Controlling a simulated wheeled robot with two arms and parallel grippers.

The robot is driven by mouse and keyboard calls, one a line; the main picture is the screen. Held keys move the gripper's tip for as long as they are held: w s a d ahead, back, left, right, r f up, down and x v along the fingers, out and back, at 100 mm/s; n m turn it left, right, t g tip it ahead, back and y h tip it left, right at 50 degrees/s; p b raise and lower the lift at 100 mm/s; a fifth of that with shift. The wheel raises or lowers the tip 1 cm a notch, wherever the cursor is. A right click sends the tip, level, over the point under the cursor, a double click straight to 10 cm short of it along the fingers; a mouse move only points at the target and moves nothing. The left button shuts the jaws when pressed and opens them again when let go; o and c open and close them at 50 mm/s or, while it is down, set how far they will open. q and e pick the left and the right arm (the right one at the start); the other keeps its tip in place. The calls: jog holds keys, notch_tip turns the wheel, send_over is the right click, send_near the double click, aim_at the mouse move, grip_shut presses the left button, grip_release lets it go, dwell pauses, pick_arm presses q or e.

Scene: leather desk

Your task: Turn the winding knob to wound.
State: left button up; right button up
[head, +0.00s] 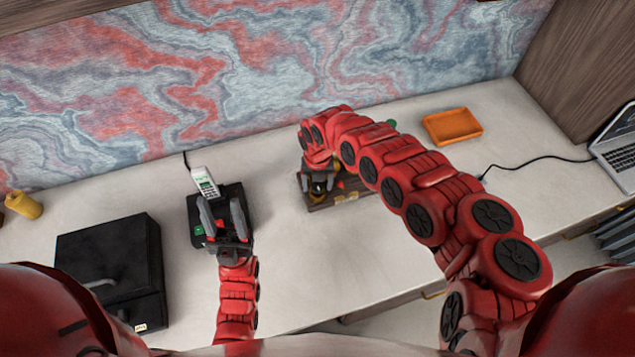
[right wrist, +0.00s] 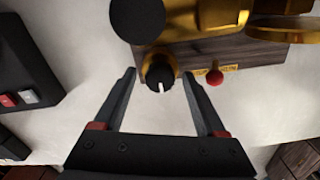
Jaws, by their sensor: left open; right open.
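The winding knob (right wrist: 158,70) is a small black dial with a white pointer mark, on the side of a wooden-based brass device (right wrist: 262,52). In the right wrist view its mark points down, towards my palm. My right gripper (right wrist: 158,76) is open, with one fingertip on each side of the knob in the picture; no contact shows. In the head view the device's wooden base (head: 322,203) is partly hidden by my right arm, and the knob cannot be made out. My left gripper (head: 225,220) is open, in front of a black phone base.
A red ball-ended lever (right wrist: 215,77) and a small yellow plate (right wrist: 230,68) sit just right of the knob. A cordless phone (head: 205,182), a black box (head: 110,262), an orange tray (head: 453,125) and a laptop (head: 617,150) stand on the desk. Desk between box and device is partly clear.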

grip_shut()
dwell(0.3)
